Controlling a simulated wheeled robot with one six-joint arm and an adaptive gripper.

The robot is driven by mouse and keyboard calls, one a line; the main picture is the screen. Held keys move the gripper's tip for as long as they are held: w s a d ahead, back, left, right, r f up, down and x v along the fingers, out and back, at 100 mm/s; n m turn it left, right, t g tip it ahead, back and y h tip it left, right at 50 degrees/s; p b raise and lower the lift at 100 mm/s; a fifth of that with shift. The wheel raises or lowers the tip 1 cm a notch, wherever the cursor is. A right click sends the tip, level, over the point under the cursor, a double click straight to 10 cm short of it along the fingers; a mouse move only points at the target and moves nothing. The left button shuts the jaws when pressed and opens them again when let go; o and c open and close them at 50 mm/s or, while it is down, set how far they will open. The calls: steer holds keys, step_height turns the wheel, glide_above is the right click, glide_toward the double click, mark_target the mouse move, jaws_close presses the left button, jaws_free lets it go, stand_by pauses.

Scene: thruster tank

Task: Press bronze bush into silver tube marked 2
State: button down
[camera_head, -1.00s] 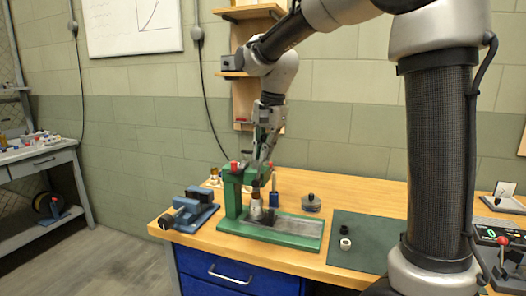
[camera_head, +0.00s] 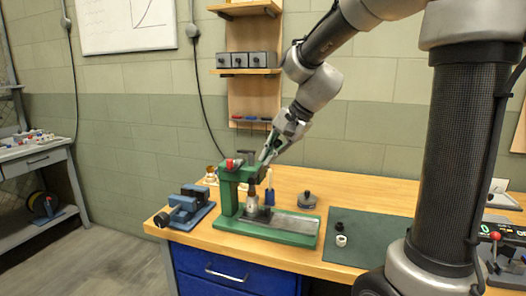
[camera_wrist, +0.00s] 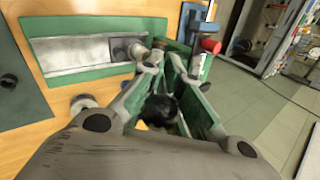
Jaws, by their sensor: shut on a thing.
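The green press (camera_head: 229,200) stands on the wooden bench. I cannot read any mark on the tube. I cannot make out the bronze bush; the tube's top is too small and close to the ram. My gripper (camera_head: 265,158) is beside the press head, above and slightly right of the tube. In the wrist view, its fingers (camera_wrist: 165,105) are shut around a dark rounded thing (camera_wrist: 160,109), perhaps the press lever's knob, mostly hidden between them.
A blue vise (camera_head: 185,207) is left of the press. A blue-based upright item (camera_head: 270,197) and a round lidded metal piece (camera_head: 307,201) stand behind and right. A dark green mat (camera_head: 375,240) holds a pale ring (camera_head: 341,240) and a black piece (camera_head: 339,226). The bench's right rear is clear.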

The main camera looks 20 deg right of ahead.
steer(key=shift+s+d+f, duration=0.5)
steer(key=shift+d+f, duration=0.2)
steer(key=shift+f, duration=0.05)
steer(key=shift+s+d+f, duration=0.45)
steer(key=shift+d+f, duration=0.2)
steer(key=shift+f, duration=0.1)
steer(key=shift+d+f, duration=0.1)
stand_by(0.6)
steer(key=c, duration=1.6)
jaws_free()
steer(key=shift+s+d, duration=0.1)
steer(key=shift+d, duration=0.05)
steer(key=shift+o, duration=0.2)
steer(key=s+d+r, duration=0.4)
steer(key=d+r, duration=0.1)
steer(key=r, duration=0.1)
steer(key=shift+s, duration=0.35)
